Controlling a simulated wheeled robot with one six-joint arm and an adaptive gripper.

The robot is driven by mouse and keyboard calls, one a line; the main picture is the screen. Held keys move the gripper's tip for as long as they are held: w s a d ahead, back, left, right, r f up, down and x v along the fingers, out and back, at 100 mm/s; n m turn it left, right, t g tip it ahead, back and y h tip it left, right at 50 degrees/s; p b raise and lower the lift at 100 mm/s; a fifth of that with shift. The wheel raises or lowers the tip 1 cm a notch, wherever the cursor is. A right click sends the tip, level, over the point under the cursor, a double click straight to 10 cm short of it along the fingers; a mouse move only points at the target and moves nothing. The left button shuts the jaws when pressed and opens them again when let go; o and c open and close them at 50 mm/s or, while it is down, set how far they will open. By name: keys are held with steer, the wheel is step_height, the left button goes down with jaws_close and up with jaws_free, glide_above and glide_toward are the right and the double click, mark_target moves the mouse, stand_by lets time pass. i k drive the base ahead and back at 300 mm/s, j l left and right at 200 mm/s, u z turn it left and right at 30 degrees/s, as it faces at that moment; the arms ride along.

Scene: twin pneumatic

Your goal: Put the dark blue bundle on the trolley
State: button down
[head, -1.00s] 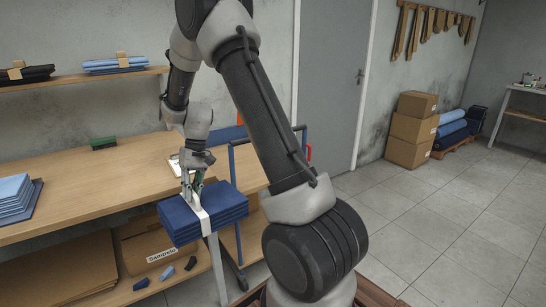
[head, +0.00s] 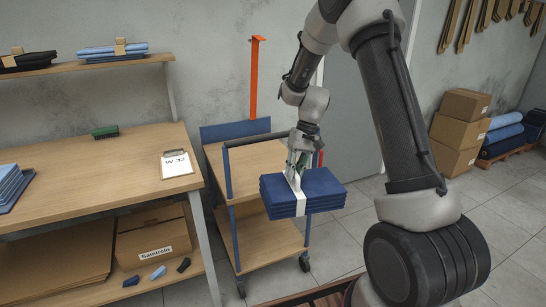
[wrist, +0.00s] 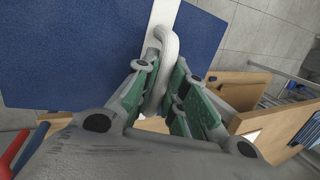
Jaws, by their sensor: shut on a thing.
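The dark blue bundle (head: 325,190) is a stack of folded cloth with a white band around it. My gripper (head: 295,172) is shut on the white band at the bundle's top and holds the bundle in the air. In the wrist view the bundle (wrist: 75,50) fills the upper left, and the green-padded fingers of my gripper (wrist: 160,95) close around the white loop. The trolley (head: 240,160) has wooden shelves and a blue frame. In the head view the bundle hangs in front of the trolley's right part and hides some of it.
The workbench (head: 80,190) stands left of the trolley, with a clipboard (head: 176,164), a green brush (head: 105,132) and light blue cloth (head: 8,182) on it. Cardboard boxes (head: 460,118) stand by the back wall at right.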

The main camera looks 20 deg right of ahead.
mark_target(256, 158)
steer(key=i+l+u, duration=0.15)
steer(key=l, duration=0.95)
steer(key=l+u, duration=0.15)
steer(key=l, duration=0.95)
steer(key=i+l, duration=0.15)
steer(key=i+l+u, duration=0.15)
steer(key=l, duration=0.15)
steer(key=i+l+u, duration=0.2)
steer(key=i+l, duration=0.35)
steer(key=i+l+u, duration=0.25)
steer(key=i, duration=0.25)
steer(key=i+j+u, duration=0.1)
steer(key=j+u, duration=0.15)
steer(key=i+j+u, duration=0.2)
steer(key=k+j, duration=0.05)
steer(key=k, duration=0.05)
